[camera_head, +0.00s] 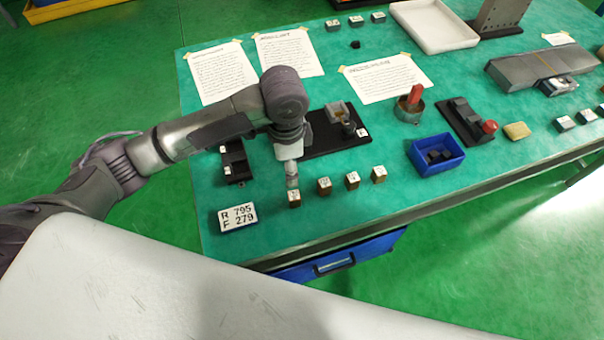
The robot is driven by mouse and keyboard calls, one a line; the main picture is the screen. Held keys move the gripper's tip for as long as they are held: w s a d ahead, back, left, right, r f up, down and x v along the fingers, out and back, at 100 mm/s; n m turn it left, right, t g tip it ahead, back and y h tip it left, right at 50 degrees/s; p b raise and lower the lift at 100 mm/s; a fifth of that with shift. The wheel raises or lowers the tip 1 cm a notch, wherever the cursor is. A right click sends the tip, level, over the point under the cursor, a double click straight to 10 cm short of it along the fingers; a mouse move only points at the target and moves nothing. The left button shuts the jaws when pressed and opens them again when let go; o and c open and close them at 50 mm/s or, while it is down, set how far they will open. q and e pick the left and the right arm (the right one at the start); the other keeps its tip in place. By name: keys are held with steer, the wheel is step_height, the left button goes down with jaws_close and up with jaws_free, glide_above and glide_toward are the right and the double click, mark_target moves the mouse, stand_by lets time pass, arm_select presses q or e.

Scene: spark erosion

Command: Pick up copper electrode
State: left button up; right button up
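Several small copper-brown blocks with pale labelled tops stand in a row near the table's front edge; I take them to be the copper electrodes. The leftmost copper electrode (294,200) stands upright directly below my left gripper (292,183). Others stand to its right: a second block (324,187), a third block (352,180) and the rightmost block (379,175). My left gripper points down with its tips at or just above the leftmost block's top. I cannot tell whether they touch or how far the fingers are apart. My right gripper is not in view.
A sign (237,217) reading R 795, F 279 lies left of the blocks. Black holders (235,162) stand behind. Bare green tabletop lies in front of the blocks.

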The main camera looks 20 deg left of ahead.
arm_select(q)
glide_above(292, 196)
steer(key=s, duration=0.2)
step_height(292, 196, down, 6)
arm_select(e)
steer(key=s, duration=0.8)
arm_select(q)
steer(key=f, duration=0.1)
steer(key=w+f+p, duration=0.1)
steer(key=f, duration=0.1)
steer(key=shift+w+a, duration=0.15)
steer(key=shift+w, duration=0.2)
step_height(292, 196, down, 2)
steer(key=shift+w+f+p, duration=0.15)
steer(key=shift+f+p, duration=0.05)
steer(key=shift+p, duration=0.3)
steer(key=shift+f, duration=0.7)
steer(key=c, duration=0.4)
jaws_close()
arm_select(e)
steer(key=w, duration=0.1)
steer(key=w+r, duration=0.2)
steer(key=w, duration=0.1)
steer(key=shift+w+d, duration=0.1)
